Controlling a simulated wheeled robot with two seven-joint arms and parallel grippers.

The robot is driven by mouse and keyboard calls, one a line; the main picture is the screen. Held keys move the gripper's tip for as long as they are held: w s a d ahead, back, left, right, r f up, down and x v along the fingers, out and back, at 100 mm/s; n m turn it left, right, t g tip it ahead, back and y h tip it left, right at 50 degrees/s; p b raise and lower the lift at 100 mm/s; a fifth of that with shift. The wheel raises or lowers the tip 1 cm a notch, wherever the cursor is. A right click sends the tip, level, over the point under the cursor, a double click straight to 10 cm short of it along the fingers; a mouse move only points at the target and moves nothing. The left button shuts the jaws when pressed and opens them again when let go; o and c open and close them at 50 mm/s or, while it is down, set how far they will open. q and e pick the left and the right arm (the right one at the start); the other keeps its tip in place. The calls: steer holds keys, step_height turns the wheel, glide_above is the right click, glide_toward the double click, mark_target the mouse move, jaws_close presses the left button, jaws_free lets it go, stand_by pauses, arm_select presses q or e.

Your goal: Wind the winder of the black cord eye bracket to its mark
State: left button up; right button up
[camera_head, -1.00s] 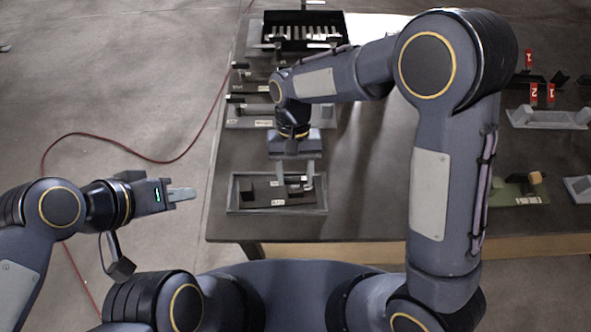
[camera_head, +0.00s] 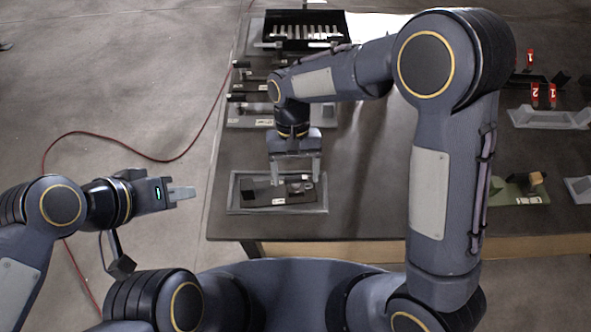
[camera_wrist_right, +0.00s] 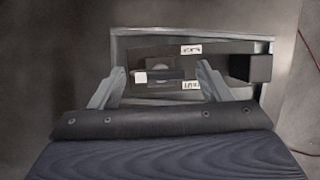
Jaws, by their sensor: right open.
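A black fixture (camera_head: 263,195) with a block at one end lies in the shallow grey tray (camera_head: 236,207) near the table's front edge. I take it for the cord eye bracket; it also shows in the wrist view (camera_wrist_right: 210,57), with a round grey part, a dark bar and a small white block (camera_wrist_right: 140,77), perhaps the winder. The mark cannot be made out. My right gripper (camera_head: 296,175) is above the fixture, its fingers apart on either side of the bar and holding nothing. My left gripper (camera_head: 182,193) is off the table at the left, its finger gap unclear.
More grey fixtures (camera_head: 250,117) stand behind the tray, with a black slotted box (camera_head: 303,30) at the back. A green fixture (camera_head: 505,192) and red numbered tags (camera_head: 535,95) are at the right. A red cable (camera_head: 130,138) lies on the floor.

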steer(key=v, duration=0.7)
steer(key=shift+r+b, duration=0.35)
steer(key=shift+r, duration=0.05)
steer(key=shift+w, duration=0.15)
steer(key=s+d+r+m+t+y, duration=0.1)
steer(key=s+d+r+t+y, duration=0.2)
steer(key=d, duration=0.4)
steer(key=s+d+r+t+y, duration=0.1)
steer(key=s+d+r, duration=0.1)
steer(key=d+r, duration=0.4)
steer(key=s+d+f+m+t, duration=0.1)
steer(key=s+d+f+t, duration=0.2)
steer(key=s+d+t, duration=0.3)
steer(key=s+d, duration=0.2)
steer(key=s, duration=0.2)
steer(key=shift+s+m, duration=0.15)
steer(key=shift+m, duration=0.25)
